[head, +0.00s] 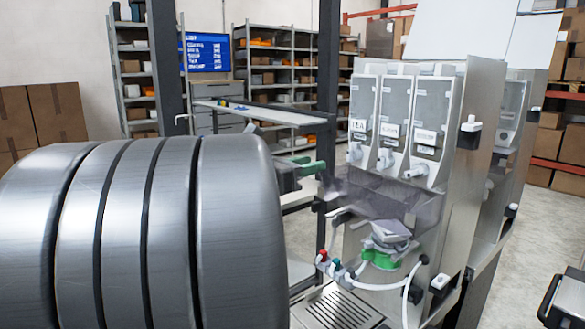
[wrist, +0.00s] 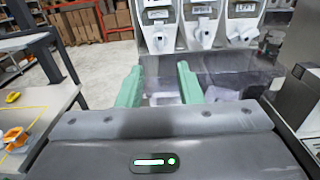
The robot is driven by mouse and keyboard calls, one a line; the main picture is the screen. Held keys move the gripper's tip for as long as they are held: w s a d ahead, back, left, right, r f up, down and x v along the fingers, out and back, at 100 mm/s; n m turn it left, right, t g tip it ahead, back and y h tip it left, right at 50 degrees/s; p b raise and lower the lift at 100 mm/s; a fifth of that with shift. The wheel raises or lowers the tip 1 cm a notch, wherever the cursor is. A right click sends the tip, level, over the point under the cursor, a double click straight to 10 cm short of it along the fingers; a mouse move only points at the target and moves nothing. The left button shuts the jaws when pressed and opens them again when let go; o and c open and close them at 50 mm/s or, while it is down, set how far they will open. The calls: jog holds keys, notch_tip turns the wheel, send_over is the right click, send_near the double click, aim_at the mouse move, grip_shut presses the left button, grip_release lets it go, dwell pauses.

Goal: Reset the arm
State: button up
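My gripper (head: 303,164) shows in the head view just left of the dispenser machine (head: 450,150), with its green fingers toward the machine. Much of my arm hides what lies left of it. In the wrist view my gripper (wrist: 160,82) has its two green fingers apart, with nothing seen held between them. The dispenser spouts (wrist: 202,32) are beyond and above the fingers. A smoky see-through guard (head: 375,196) is below the spouts, close to my gripper; I cannot tell whether they touch.
A green-based device (head: 380,260) with a pale top sits under the guard, above a slotted drip tray (head: 337,308). White hoses (head: 382,286) run in front. A dark post (head: 328,110) and a work table (head: 262,114) stand behind. An orange tape roll (wrist: 14,137) lies on a table at left.

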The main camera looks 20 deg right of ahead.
aim_at(348, 155)
jog(key=shift+s+a, duration=0.1)
jog(key=shift+a, duration=0.1)
jog(key=shift+d, duration=0.1)
jog(key=p+x, duration=0.2)
jog(key=x, duration=1.1)
jog(key=shift+d, duration=0.3)
